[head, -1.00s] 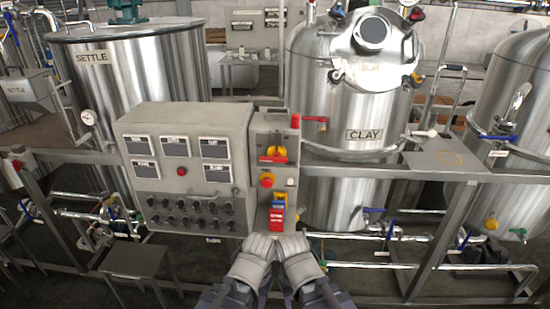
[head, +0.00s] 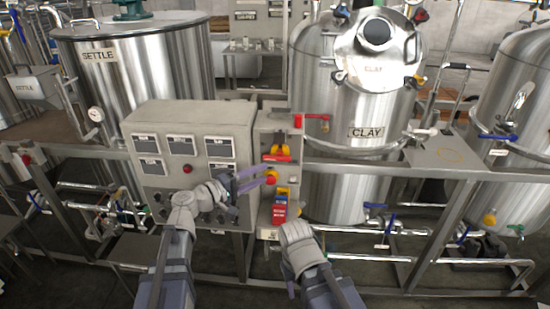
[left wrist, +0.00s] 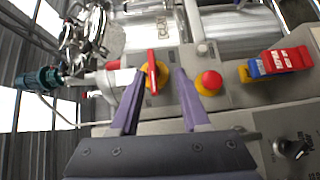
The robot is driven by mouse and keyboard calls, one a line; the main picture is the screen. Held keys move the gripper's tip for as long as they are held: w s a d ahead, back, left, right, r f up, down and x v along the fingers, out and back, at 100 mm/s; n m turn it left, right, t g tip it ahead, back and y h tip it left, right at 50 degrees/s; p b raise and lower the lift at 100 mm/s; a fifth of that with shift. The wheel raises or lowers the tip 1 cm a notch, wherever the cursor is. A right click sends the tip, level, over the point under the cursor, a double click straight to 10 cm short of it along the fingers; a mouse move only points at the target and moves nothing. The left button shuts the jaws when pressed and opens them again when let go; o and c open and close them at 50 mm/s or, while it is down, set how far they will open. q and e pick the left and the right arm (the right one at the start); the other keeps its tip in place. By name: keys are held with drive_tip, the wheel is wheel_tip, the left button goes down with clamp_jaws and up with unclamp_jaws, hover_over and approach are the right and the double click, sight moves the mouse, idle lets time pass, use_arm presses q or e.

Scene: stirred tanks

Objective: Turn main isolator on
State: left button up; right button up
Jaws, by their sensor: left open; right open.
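The main isolator, a red bar handle on a yellow base (head: 276,155), sits at the upper part of the narrow panel right of the grey control box. Its bar lies level in the head view. In the left wrist view the red handle (left wrist: 152,72) appears between my left gripper's purple fingers, with gaps on both sides. My left gripper (head: 268,173) is open and empty in front of the panel, just below the handle in the head view. Contact is not visible. My right gripper (head: 297,235) is low, below the panel; its fingers are mostly hidden.
A red mushroom button on yellow (left wrist: 208,82) sits beside the handle, close to one left finger. A red and blue block (head: 280,207) is lower on the panel. The control box (head: 190,118) carries black knobs. A red lever (head: 312,117) sticks out above the panel.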

sight(276, 160)
use_arm(q)
drive_tip(key=shift+n+t, duration=0.3)
drive_tip(key=shift+w+a+r+x, duration=0.1)
drive_tip(key=shift+w+r+x, duration=0.1)
drive_tip(key=shift+x, duration=1.05)
drive_tip(key=shift+w+a+r+x, duration=0.15)
drive_tip(key=shift+r+x, duration=0.1)
drive_tip(key=shift+x, duration=0.95)
drive_tip(key=shift+w+a+r+x, duration=0.1)
drive_tip(key=shift+r+x, duration=0.1)
drive_tip(key=shift+x, duration=1.05)
drive_tip(key=shift+c, duration=0.2)
clamp_jaws()
